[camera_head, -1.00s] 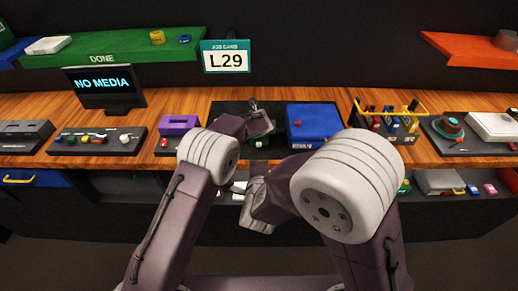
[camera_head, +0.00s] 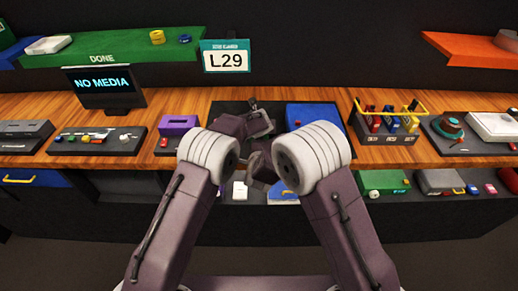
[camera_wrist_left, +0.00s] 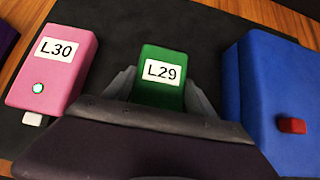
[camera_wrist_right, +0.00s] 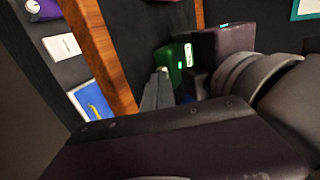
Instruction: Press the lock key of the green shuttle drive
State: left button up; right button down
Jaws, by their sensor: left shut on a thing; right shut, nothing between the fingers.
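The green shuttle drive labelled L29 (camera_wrist_left: 160,75) stands on a dark mat between the fingers of my left gripper (camera_wrist_left: 157,85), which is shut on it. In the right wrist view the drive (camera_wrist_right: 175,58) shows a lit green light and a white label. Its lock key cannot be made out; my left gripper hides the near end in the left wrist view. My right gripper (camera_wrist_right: 158,90) is shut and empty, on the near side of the drive and apart from it, as far as I can tell. In the head view my arms hide most of the drive.
A pink drive labelled L30 (camera_wrist_left: 60,65), with a white key, stands left of the green one. A blue box (camera_wrist_left: 270,90) with a red key (camera_wrist_left: 292,126) stands close on the right. A wooden edge (camera_wrist_right: 105,55) runs beside my right gripper. A sign (camera_head: 225,57) reads L29.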

jog(key=shift+w, duration=0.1)
jog(key=shift+w, duration=0.8)
pick_arm(q)
jog(key=shift+s, duration=0.1)
pick_arm(e)
jog(key=shift+w+r, duration=0.1)
pick_arm(q)
jog(key=shift+f, duration=0.1)
pick_arm(e)
jog(key=shift+r, duration=0.1)
jog(key=shift+s+a+r, duration=0.1)
jog(key=shift+s+r, duration=0.1)
jog(key=shift+s, duration=0.1)
pick_arm(q)
jog(key=shift+f, duration=0.1)
pick_arm(e)
jog(key=v, duration=0.7)
jog(key=shift+s+f, duration=0.2)
jog(key=shift+s, duration=0.05)
